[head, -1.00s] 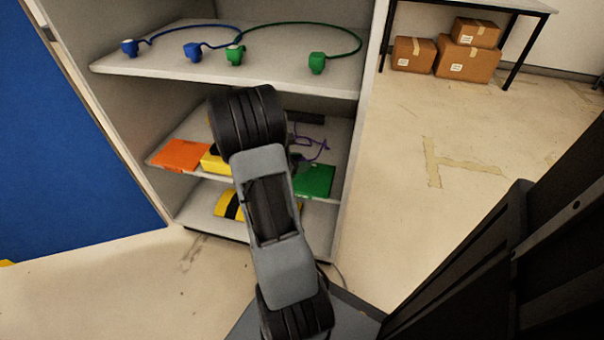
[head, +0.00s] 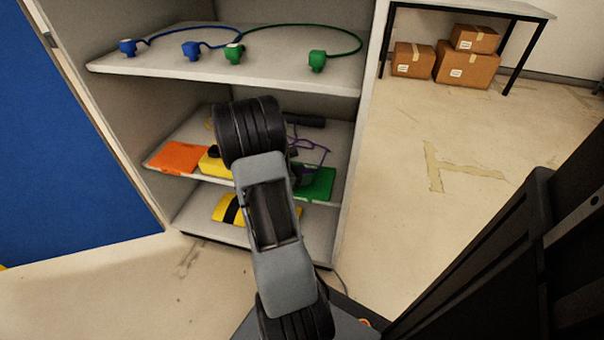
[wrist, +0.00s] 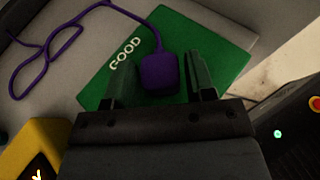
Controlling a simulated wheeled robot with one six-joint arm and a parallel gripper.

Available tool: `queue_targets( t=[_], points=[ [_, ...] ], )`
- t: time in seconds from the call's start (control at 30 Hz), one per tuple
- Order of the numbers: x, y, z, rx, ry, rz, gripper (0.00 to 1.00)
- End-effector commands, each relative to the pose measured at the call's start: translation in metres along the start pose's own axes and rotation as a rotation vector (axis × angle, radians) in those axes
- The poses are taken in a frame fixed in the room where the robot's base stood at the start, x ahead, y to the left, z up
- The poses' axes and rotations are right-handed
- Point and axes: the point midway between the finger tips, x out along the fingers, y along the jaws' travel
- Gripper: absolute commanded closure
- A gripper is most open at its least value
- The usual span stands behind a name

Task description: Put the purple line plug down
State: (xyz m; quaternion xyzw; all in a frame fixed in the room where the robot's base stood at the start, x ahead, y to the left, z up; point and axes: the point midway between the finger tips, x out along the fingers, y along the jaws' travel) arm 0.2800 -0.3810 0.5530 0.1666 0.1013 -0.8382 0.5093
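The purple line plug (wrist: 160,73) is in the wrist view, over the green plate (wrist: 215,50) marked GOOD. Its purple cord (wrist: 45,58) loops away to the upper left. My gripper (wrist: 163,75) has one finger on each side of the plug, with narrow gaps showing, so it looks open around it. Whether the plug's underside rests on the plate I cannot tell. In the head view, the green plate (head: 318,184) lies on the middle shelf and the cord (head: 312,150) shows behind it; my arm hides most of the gripper.
An orange plate (head: 174,158) and a yellow piece (head: 213,162) lie left on the same shelf. Blue plugs (head: 191,50) and green plugs (head: 317,61) with cords sit on the top shelf (head: 260,75). A yellow-black item (head: 228,210) is below. Cardboard boxes (head: 468,68) stand beyond.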

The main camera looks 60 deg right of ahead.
Motion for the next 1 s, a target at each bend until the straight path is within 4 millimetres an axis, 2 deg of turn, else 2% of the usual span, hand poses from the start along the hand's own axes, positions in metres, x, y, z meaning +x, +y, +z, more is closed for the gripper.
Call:
queue_targets(
  t=[0.03,0.13,0.47,1.0],
  points=[
    [0.0,0.0,0.0,0.0,0.0,0.0,0.45],
    [0.0,0.0,0.0,0.0,0.0,0.0,0.37],
    [-0.005,0.0,0.005,-0.001,0.0,0.002,0.37],
    [-0.099,0.001,0.005,-0.001,0.0,0.004,0.37]
  ],
)
